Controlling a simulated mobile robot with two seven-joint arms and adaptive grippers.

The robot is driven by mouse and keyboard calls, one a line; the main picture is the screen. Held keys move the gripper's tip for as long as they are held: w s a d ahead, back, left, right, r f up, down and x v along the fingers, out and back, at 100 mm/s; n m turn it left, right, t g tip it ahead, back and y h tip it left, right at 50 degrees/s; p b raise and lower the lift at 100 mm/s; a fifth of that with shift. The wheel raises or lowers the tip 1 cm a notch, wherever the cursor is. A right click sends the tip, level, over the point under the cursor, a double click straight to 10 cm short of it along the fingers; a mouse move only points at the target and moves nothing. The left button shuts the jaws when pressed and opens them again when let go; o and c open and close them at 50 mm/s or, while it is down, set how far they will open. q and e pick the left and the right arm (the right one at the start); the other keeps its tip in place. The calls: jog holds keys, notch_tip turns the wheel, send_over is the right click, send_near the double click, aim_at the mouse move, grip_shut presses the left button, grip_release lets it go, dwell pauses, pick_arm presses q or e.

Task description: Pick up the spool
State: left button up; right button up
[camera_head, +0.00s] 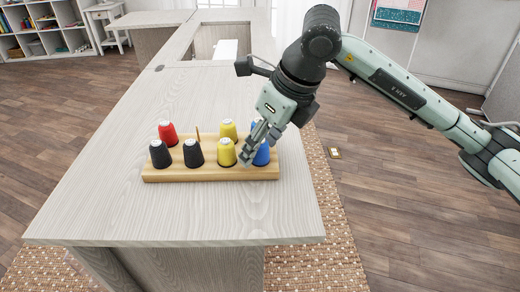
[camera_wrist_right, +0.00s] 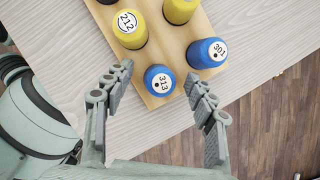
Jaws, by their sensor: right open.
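Several thread spools stand upright on a wooden rack (camera_head: 210,173) on the table. In the head view there are a red spool (camera_head: 168,133), two black spools (camera_head: 160,154), two yellow spools (camera_head: 226,152) and blue at the right end (camera_head: 263,155). In the right wrist view two blue spools show, labelled 313 (camera_wrist_right: 160,81) and 301 (camera_wrist_right: 207,53). My right gripper (camera_head: 256,147) is above the rack's right end, partly hiding the blue spools. Its fingers (camera_wrist_right: 160,95) are open, one on each side of blue spool 313, with gaps. My left gripper is not in view.
A bare peg (camera_head: 198,134) stands in the rack's back row. The pale wooden tabletop (camera_head: 110,210) is clear around the rack. The rack's right end is near the table's right edge, with floor beyond it. A shelf (camera_head: 40,28) stands far off.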

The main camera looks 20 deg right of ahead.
jog(key=shift+c, duration=0.7)
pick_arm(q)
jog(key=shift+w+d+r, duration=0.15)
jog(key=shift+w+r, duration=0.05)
pick_arm(e)
jog(key=c, duration=0.8)
jog(key=shift+r, duration=0.1)
jog(key=shift+w+r, duration=0.1)
jog(key=shift+r, duration=0.45)
jog(key=r, duration=0.1)
jog(key=a+r, duration=0.1)
jog(key=r, duration=0.1)
jog(key=shift+r, duration=0.25)
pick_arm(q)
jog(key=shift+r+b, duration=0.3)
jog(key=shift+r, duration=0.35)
pick_arm(e)
jog(key=a+r, duration=0.2)
jog(key=a, duration=0.1)
jog(key=a+r, duration=0.2)
jog(key=a, duration=0.2)
jog(key=a+r, duration=0.2)
jog(key=a, duration=0.1)
jog(key=shift+s+a+r, duration=0.15)
jog(key=shift+s+a, duration=0.05)
jog(key=shift+a, duration=0.15)
